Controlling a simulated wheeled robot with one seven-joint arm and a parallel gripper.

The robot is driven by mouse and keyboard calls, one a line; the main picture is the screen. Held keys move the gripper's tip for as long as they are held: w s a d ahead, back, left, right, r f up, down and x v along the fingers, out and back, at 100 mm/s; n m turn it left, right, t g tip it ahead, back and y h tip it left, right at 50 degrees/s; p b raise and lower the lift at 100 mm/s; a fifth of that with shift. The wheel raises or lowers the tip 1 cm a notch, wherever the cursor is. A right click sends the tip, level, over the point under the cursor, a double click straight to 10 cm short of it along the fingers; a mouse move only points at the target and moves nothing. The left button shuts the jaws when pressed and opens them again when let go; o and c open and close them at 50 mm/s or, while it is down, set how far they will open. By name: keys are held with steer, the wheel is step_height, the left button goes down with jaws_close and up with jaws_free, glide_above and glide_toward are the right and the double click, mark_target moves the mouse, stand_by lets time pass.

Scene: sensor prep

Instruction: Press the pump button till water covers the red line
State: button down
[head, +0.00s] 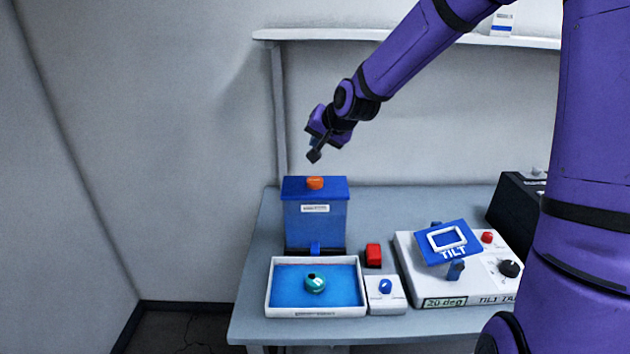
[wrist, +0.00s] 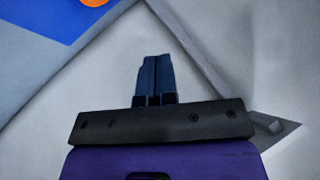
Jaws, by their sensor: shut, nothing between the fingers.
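The blue pump box (head: 315,222) stands at the back left of the table, with a round orange button (head: 315,183) on its top. My gripper (head: 314,156) is shut and empty, in the air above the orange button and apart from it. The wrist view shows the closed fingers (wrist: 155,62), with part of the orange button (wrist: 95,2) and the blue top (wrist: 45,18) at the upper left. A white tray (head: 317,313) in front of the box holds blue water (head: 345,290) around a teal round object (head: 316,284). A faint reddish line shows along the tray's back inner wall; its exact height against the water is unclear.
Right of the tray are a red block (head: 373,255) and a small white box (head: 386,302) with a blue knob. A white tilt device (head: 440,285) with a blue plate (head: 449,242) and a black box (head: 518,208) stand further right. A shelf (head: 400,38) runs above.

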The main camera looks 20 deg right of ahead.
mark_target(317, 180)
steer(key=shift+f, duration=3.65)
steer(key=shift+f, duration=0.1)
steer(key=shift+f, duration=0.3)
steer(key=shift+f, duration=0.7)
steer(key=shift+r, duration=0.1)
stand_by(0.3)
steer(key=shift+r, duration=1)
steer(key=shift+r, duration=2.55)
steer(key=shift+s, duration=0.1)
